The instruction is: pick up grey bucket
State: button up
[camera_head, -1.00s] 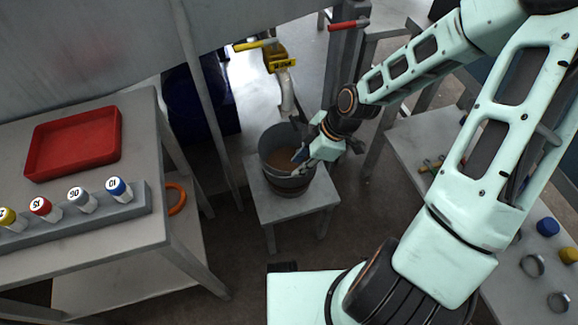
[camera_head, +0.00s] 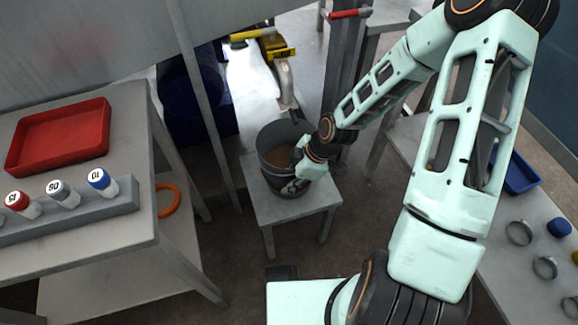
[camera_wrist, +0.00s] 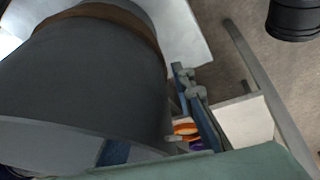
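The grey bucket (camera_head: 268,170) stands upright on a small grey table (camera_head: 258,208), with brown content inside. My gripper (camera_head: 296,184) is down at its front right wall in the head view. In the wrist view the bucket (camera_wrist: 85,75) fills the left side. One finger (camera_wrist: 193,97) shows outside the wall, close beside it. A blue part that looks like the other finger shows inside the rim. The fingers are spread apart with the wall between them; firm contact is not visible.
A yellow-handled tap (camera_head: 283,75) stands behind the bucket. A left table (camera_head: 110,225) carries a red tray (camera_head: 60,137) and capped cylinders in a rack. A right table (camera_head: 500,245) holds rings and a blue tray (camera_head: 520,175). A grey post stands behind my forearm.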

jog(key=shift+c, duration=0.3)
grip_shut()
jog(key=shift+r, duration=0.15)
